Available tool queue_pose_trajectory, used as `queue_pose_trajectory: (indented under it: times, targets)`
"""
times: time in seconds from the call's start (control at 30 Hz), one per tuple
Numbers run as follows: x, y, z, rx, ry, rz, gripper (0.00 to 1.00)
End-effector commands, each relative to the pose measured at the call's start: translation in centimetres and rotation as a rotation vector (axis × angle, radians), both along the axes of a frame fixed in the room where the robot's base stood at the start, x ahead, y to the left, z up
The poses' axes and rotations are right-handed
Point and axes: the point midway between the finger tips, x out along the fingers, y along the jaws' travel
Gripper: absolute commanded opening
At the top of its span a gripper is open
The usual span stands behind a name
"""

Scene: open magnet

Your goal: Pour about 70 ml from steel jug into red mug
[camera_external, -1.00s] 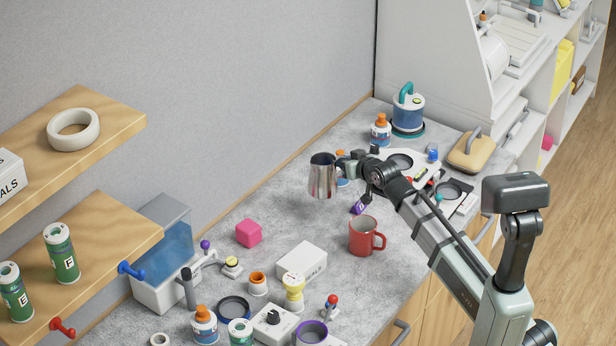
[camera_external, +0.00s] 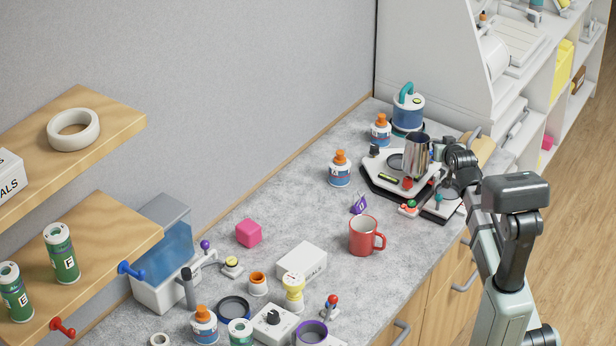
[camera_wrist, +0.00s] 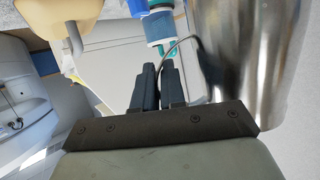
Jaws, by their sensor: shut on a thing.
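The steel jug (camera_external: 416,156) is held upright in the air above the white device with dark round plates, at the right back of the counter. My gripper (camera_external: 437,152) is shut on the jug, on the side toward my arm. In the wrist view the jug's shiny wall (camera_wrist: 245,60) fills the right side, and my dark fingers (camera_wrist: 163,85) close around its thin handle. The red mug (camera_external: 362,236) stands upright on the counter, in front of and left of the jug, with its handle to the right. The inside of the jug is hidden.
A white device (camera_external: 383,187) lies below the jug. An orange-capped bottle (camera_external: 340,170) and a purple object (camera_external: 359,204) stand behind the mug. A white box (camera_external: 302,262) and pink cube (camera_external: 248,233) are to its left. Bare counter lies further back.

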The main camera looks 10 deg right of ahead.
Motion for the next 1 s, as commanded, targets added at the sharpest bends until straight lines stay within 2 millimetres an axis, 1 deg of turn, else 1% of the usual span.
queue_pose_trajectory:
  times: [0.03,0.1,0.2,0.67,0.83,1.0]
  targets:
    - [0.0,-0.5,0.0,0.001,-0.002,-0.007,0.00]
    - [0.0,-1.0,0.1,0.001,-0.001,-0.013,0.00]
    - [0.0,-1.3,0.0,0.002,-0.002,-0.017,0.00]
    - [0.0,-1.2,0.1,0.001,-0.002,-0.016,0.00]
    - [0.1,-1.2,1.1,0.001,-0.003,-0.016,0.00]
    - [0.1,-1.2,3.1,0.000,-0.005,-0.017,0.00]
